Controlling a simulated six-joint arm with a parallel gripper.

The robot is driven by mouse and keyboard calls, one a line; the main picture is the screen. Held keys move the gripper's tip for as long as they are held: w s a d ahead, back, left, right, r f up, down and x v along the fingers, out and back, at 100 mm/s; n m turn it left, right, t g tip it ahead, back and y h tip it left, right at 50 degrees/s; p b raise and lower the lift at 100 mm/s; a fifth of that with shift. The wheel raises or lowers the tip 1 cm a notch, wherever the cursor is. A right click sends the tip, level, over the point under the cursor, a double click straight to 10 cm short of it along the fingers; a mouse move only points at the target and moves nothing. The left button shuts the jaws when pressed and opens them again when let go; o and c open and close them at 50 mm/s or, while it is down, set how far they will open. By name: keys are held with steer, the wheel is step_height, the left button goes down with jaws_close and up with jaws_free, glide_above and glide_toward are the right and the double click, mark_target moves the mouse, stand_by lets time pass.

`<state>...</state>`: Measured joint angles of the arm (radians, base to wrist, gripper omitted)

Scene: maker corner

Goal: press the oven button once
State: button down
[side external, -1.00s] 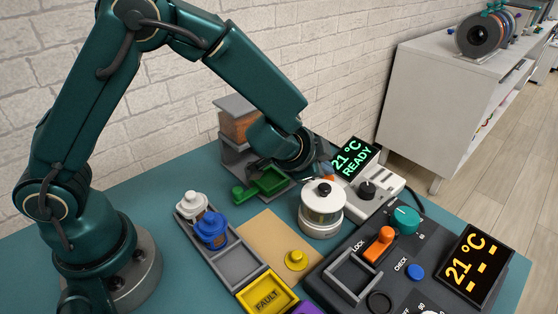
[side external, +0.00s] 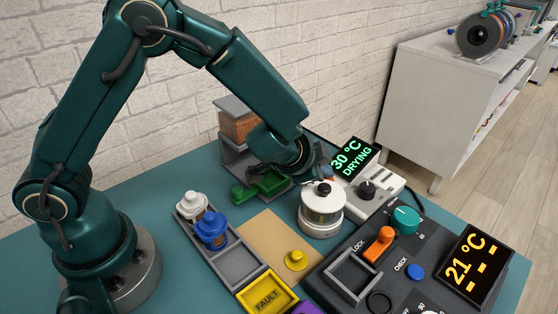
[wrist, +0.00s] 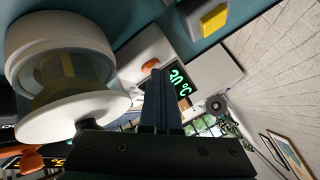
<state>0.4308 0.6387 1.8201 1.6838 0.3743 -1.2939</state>
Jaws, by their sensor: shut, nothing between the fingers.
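The oven unit (side external: 385,187) is a pale box with a black knob. Its screen (side external: 354,158) reads "30 °C DRYING" in green; part of it shows in the wrist view (wrist: 181,86). An orange button (wrist: 151,66) is on the pale housing in the wrist view, just beyond the fingertips. My gripper (wrist: 161,76) is shut and empty, apart from the button as far as I can tell. In the side view my wrist hides most of the fingers.
A white-lidded round jar (side external: 322,206) stands close to my gripper. A dark control panel (side external: 390,262) with its own amber screen is in front. A tray (side external: 237,262) with white and blue jars, a green scoop (side external: 268,186) and a grey hopper (side external: 236,155) are nearby.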

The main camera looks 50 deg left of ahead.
steer(key=shift+r, duration=0.85)
steer(key=shift+r, duration=2.5)
